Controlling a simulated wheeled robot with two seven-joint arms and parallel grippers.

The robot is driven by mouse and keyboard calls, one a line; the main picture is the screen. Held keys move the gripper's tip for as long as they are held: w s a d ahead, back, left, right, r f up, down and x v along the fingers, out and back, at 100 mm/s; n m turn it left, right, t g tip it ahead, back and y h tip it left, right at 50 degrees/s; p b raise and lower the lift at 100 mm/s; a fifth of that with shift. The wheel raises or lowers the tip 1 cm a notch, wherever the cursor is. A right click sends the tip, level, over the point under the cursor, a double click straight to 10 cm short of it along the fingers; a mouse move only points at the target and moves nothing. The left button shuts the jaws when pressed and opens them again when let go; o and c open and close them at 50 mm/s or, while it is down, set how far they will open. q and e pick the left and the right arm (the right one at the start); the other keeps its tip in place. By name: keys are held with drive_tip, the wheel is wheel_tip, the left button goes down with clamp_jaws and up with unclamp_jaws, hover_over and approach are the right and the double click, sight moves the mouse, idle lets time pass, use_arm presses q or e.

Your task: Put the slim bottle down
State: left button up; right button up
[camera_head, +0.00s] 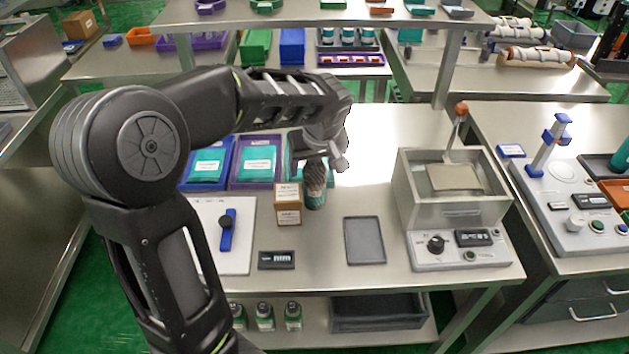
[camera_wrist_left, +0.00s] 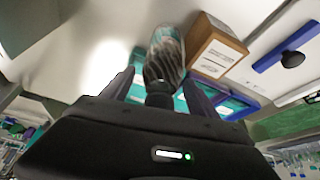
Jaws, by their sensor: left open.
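The slim bottle (camera_head: 315,190) has a dark ribbed upper part and a greenish-grey lower part. It appears to stand upright on the steel table, right beside a small cardboard box (camera_head: 288,208). My left gripper (camera_head: 324,160) is just above and around the bottle's top, with its fingers apart. In the left wrist view, the bottle (camera_wrist_left: 166,52) lies ahead between the two spread fingers of the gripper (camera_wrist_left: 158,90), and the box (camera_wrist_left: 215,50) is next to it. The fingertips partly hide the bottle's top in the head view. My right gripper does not show.
A grey tray (camera_head: 364,241) lies to the right of the bottle, and a steel basin machine (camera_head: 450,190) stands beyond it. Blue and purple bins (camera_head: 258,158) stand behind the box. A white board with a blue tool (camera_head: 227,230) lies left. Table between box and tray is clear.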

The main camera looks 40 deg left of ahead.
use_arm(q)
drive_tip(key=shift+c, duration=0.5)
clamp_jaws()
idle(0.3)
